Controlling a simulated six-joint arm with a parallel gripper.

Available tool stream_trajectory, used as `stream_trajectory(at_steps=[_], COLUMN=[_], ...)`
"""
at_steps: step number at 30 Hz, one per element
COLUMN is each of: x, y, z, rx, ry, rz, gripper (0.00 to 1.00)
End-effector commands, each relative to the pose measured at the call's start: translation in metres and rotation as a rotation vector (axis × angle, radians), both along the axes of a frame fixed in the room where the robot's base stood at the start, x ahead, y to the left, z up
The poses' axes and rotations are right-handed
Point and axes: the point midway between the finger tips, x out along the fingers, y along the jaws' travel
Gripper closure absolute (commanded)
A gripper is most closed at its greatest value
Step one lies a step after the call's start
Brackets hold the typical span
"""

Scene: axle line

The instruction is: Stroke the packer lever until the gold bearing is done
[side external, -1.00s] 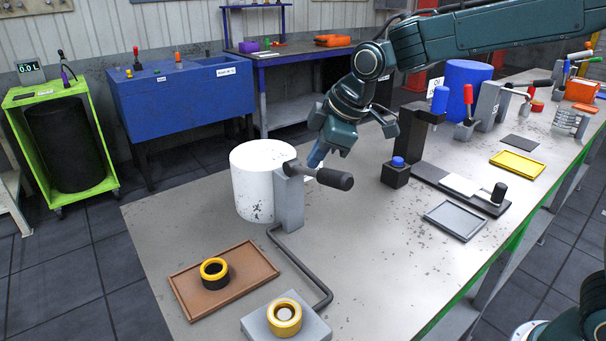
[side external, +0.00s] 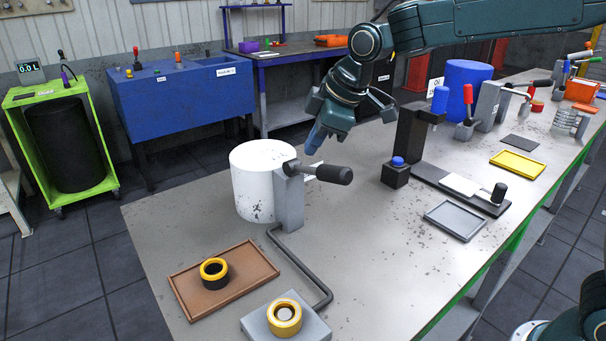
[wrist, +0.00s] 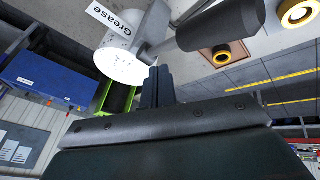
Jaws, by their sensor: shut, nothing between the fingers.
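The packer is a white grease drum (side external: 262,190) with a grey post (side external: 291,205) and a lever with a black handle (side external: 334,174), which points right, near level. The drum, labelled Grease, also shows in the wrist view (wrist: 122,62), with the handle (wrist: 222,24). A bent pipe (side external: 300,268) runs to a grey block (side external: 258,325) bearing a gold bearing (side external: 285,318). A second gold-ringed bearing (side external: 214,269) with a dark lower part sits in a brown tray (side external: 243,288). My gripper (side external: 314,143) is shut and empty, above and behind the lever, apparently not touching it.
A black press-like stand (side external: 408,145) with a blue-topped block (side external: 396,172), a grey tray (side external: 456,220) and a yellow tray (side external: 517,164) are to the right. A blue drum (side external: 467,88) stands behind. The bench's front middle is clear.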

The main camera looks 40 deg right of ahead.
Motion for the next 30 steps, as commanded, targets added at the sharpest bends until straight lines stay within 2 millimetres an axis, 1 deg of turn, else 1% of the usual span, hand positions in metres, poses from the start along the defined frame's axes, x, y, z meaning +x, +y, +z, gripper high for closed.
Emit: stream_trajectory(at_steps=[5, 23, 30], x=[0.002, 0.015, 0.017], y=[0.000, 0.000, 0.000], z=[0.004, 0.042, 0.047], rx=[0.000, 0.001, 0.000], ry=[-0.001, -0.002, 0.000], rz=[0.000, 0.000, 0.000], gripper=[1.00, 1.00, 1.00])
